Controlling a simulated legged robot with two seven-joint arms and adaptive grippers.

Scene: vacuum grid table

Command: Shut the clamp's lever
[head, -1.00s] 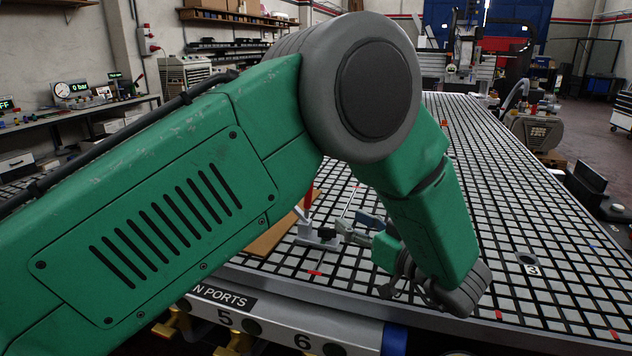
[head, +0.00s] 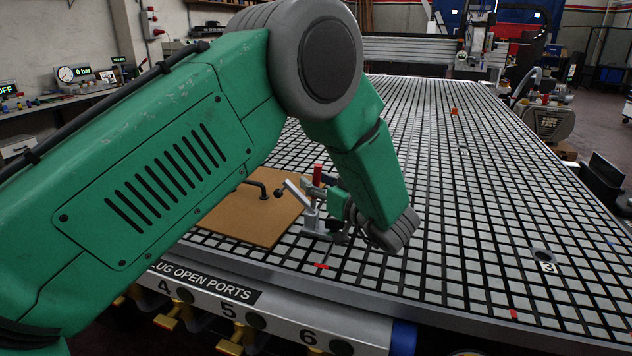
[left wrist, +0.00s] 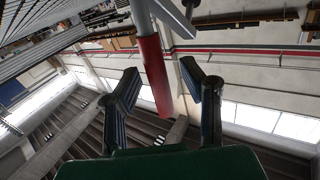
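The clamp (head: 318,222) stands on the grid table at the right edge of a brown board (head: 246,222). Its red lever handle (head: 317,174) points up in the head view, and its grey arm with a dark tip leans up to the left. My left gripper (head: 322,190) is at the clamp, just right of the lever; its fingers are partly hidden there. In the left wrist view the red handle (left wrist: 153,72) runs between the two spread fingers of my left gripper (left wrist: 160,76), with gaps visible on both sides. My right gripper is not in view.
The gridded table (head: 480,210) is largely clear to the right, with a round port marked 3 (head: 544,256). A rail with valves (head: 270,315) runs along the front edge.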

